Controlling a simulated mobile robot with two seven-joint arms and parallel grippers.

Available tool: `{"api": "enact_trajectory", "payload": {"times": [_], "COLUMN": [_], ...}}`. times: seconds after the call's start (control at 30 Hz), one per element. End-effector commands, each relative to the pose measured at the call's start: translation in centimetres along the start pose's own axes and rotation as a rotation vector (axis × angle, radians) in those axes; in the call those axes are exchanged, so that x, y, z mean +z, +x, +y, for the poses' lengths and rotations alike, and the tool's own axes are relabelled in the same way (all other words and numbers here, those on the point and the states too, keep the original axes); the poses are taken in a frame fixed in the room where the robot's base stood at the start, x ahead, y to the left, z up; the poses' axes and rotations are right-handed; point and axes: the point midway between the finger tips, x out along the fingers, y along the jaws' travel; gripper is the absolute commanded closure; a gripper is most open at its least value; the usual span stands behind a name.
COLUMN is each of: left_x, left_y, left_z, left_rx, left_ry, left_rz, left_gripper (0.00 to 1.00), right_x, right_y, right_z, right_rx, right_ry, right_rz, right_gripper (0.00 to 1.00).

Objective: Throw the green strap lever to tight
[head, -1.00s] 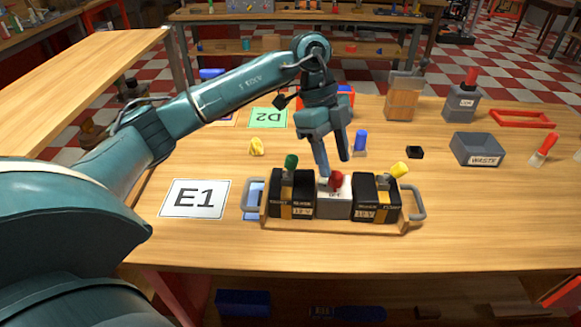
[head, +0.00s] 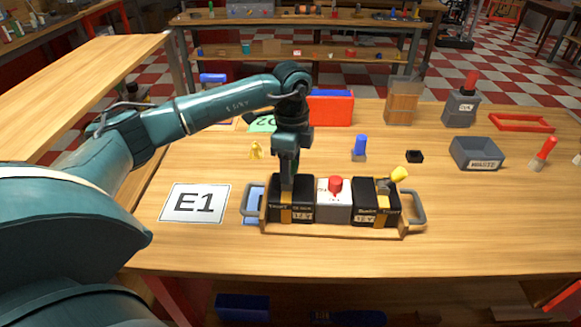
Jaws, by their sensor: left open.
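A wooden tray (head: 336,230) with grey end handles holds two black battery boxes with yellow straps and a white box between them. My left gripper (head: 287,180) is open, pointing down over the left black box (head: 291,213). The green strap lever stood on that box a second ago. It is hidden behind my gripper now, so I cannot tell whether the fingers touch it or how it is tilted. A yellow lever (head: 399,174) leans to the right on the right black box (head: 376,212). My right gripper is out of view.
A red knob (head: 335,184) tops the white box (head: 333,207), close to the right of my gripper. The E1 card (head: 195,203) lies left of the tray. A blue lever (head: 360,146) and a grey waste bin (head: 476,154) stand behind. The front table strip is clear.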

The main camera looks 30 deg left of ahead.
Motion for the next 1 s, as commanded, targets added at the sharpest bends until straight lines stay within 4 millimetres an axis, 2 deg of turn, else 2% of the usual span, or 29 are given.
{"api": "enact_trajectory", "payload": {"times": [0.17,0.47,1.0], "left_x": [-0.04,-0.04,-0.06], "left_y": [1.26,1.42,1.38], "left_z": [0.02,0.02,0.02], "left_rx": [0.001,0.000,0.000], "left_ry": [0.001,0.002,0.002], "left_rz": [0.001,0.001,0.001], "left_gripper": [0.52,0.53,0.96], "right_x": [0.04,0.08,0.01], "right_y": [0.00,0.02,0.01], "right_z": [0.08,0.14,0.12], "right_rx": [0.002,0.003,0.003], "right_ry": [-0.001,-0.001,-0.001], "right_rz": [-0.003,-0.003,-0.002], "right_gripper": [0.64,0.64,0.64]}}
